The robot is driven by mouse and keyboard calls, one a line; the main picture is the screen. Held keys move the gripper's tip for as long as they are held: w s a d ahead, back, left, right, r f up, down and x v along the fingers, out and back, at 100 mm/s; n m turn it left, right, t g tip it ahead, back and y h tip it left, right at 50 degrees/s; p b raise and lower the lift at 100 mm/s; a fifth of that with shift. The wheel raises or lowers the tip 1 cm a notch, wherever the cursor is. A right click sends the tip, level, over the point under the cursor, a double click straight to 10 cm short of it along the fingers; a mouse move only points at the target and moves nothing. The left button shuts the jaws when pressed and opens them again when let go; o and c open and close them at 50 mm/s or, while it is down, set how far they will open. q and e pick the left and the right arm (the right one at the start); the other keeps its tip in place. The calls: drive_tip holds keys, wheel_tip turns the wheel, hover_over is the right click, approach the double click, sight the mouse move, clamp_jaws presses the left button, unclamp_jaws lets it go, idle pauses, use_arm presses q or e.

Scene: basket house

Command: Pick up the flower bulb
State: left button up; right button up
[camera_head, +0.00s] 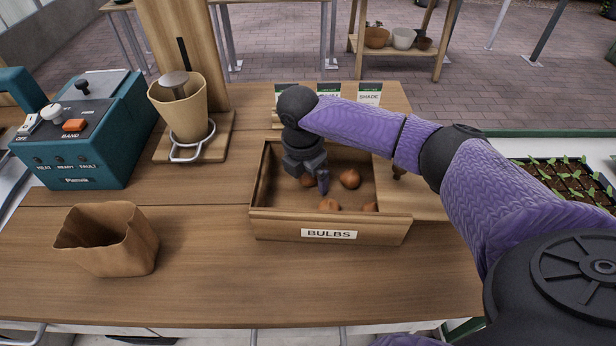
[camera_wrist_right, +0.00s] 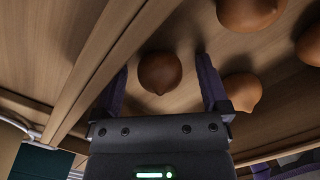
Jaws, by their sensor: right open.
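A wooden box (camera_head: 266,224) labelled BULBS stands on the table and holds several brown flower bulbs. One bulb (camera_head: 350,179) lies right of my right gripper (camera_head: 315,181), and another bulb (camera_head: 329,204) lies nearer the front wall. My right gripper points down inside the box. In the right wrist view its two fingers are apart, and a round brown bulb (camera_wrist_right: 160,73) lies between them near their tips. Another bulb (camera_wrist_right: 243,91) is just outside the right finger. I cannot tell whether the fingers touch either bulb. My left gripper does not show.
A crumpled brown paper bag (camera_head: 107,240) stands open at front left. A teal machine (camera_head: 85,150) and a tan pot on a wooden stand (camera_head: 182,104) are behind it. Small seed packets (camera_head: 369,93) stand behind the box. A seedling tray (camera_head: 562,178) is at right.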

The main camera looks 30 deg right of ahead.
clamp_jaws()
wheel_tip(320, 180, up, 9)
drive_tip(key=p, duration=0.3)
drive_tip(key=shift+r, duration=0.6)
